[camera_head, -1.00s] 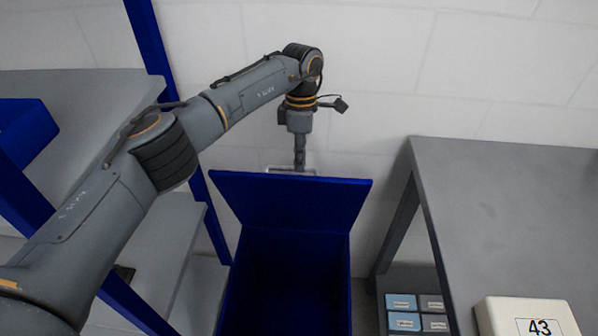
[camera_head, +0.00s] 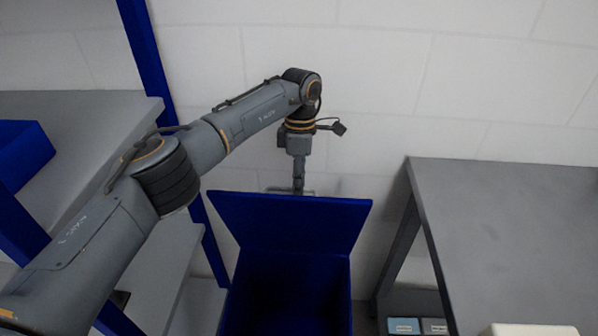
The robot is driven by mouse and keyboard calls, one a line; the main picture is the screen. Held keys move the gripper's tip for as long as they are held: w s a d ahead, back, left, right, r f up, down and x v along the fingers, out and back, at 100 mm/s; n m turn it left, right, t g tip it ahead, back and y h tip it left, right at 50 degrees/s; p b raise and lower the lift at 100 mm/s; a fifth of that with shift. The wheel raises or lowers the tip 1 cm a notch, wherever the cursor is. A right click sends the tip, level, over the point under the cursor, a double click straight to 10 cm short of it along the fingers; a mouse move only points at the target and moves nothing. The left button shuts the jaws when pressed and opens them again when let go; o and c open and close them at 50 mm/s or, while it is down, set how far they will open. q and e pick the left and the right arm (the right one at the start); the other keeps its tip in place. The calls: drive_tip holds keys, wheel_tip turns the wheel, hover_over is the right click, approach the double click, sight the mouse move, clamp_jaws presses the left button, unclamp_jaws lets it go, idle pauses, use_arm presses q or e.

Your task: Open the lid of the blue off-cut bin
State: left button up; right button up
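The blue off-cut bin (camera_head: 287,300) stands on the floor below the wall, with its dark inside showing. Its lid (camera_head: 290,224) is raised and leans back, its inner face toward me. My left gripper (camera_head: 298,188) points down at the lid's top edge, beside a thin pale handle (camera_head: 277,191) that shows just past that edge. The lid hides the fingertips, so I cannot tell whether they grip the handle. My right gripper is not in view.
A shelf rack with blue posts (camera_head: 147,60) stands on the left, with a blue container (camera_head: 22,152) on it. A grey table (camera_head: 500,225) stands on the right, with small labelled boxes (camera_head: 404,326) below it. A pale object (camera_head: 528,330) is cut off at the bottom.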

use_arm(q)
wheel_tip(320, 180, up, 11)
drive_tip(key=w, duration=0.2)
drive_tip(key=shift+w+r, duration=0.15)
drive_tip(key=shift+w, duration=0.05)
